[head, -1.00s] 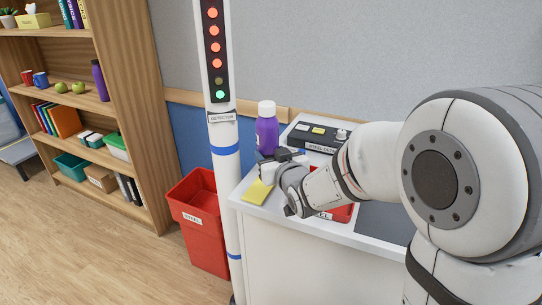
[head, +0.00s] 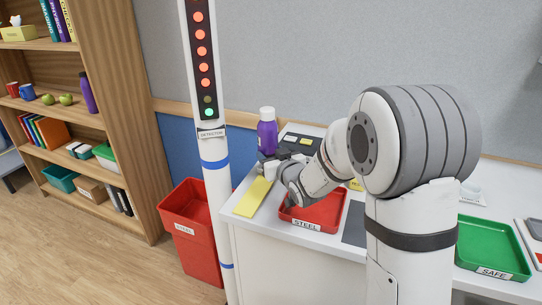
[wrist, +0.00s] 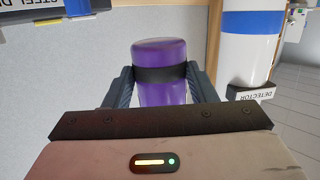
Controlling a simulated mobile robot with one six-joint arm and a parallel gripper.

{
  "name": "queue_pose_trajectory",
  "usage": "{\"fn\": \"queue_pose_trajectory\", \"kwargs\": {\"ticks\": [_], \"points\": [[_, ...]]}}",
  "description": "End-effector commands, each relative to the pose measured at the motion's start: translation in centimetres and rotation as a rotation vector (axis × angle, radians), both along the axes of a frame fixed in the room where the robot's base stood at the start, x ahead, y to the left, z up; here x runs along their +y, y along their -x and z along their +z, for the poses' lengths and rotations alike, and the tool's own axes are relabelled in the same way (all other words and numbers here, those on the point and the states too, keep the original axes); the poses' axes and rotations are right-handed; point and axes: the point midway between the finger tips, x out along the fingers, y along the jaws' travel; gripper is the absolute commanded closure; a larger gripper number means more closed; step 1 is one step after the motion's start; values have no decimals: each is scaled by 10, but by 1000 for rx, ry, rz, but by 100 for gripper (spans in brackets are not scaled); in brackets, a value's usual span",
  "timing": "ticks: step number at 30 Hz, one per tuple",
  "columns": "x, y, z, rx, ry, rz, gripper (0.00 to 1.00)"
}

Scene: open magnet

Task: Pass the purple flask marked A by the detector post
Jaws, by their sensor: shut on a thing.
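A purple flask (head: 267,138) with a white cap stands upright in my gripper (head: 270,155), above the back left of the white table. In the wrist view the purple flask (wrist: 160,92) sits between both dark fingers of the gripper (wrist: 160,75), with a dark band around it. I cannot see a letter A on it. The white detector post (head: 216,180) with blue bands stands left of the flask, apart from it. Several of its lamps glow red, and the lowest glows green. The post's label (wrist: 250,94) shows in the wrist view.
A red tray marked STEEL (head: 318,214) and a green tray marked SAFE (head: 492,247) lie on the table. A yellow strip (head: 253,197) lies at its left edge. A red bin (head: 190,235) stands beside the post. Another purple bottle (head: 87,95) is on the wooden shelf.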

Motion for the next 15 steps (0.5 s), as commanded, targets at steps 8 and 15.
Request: {"fn": "queue_pose_trajectory", "kwargs": {"ticks": [8,15], "points": [[-9,-22,2,0,-1,-2,100],[-15,-40,2,0,0,-2,100]]}}
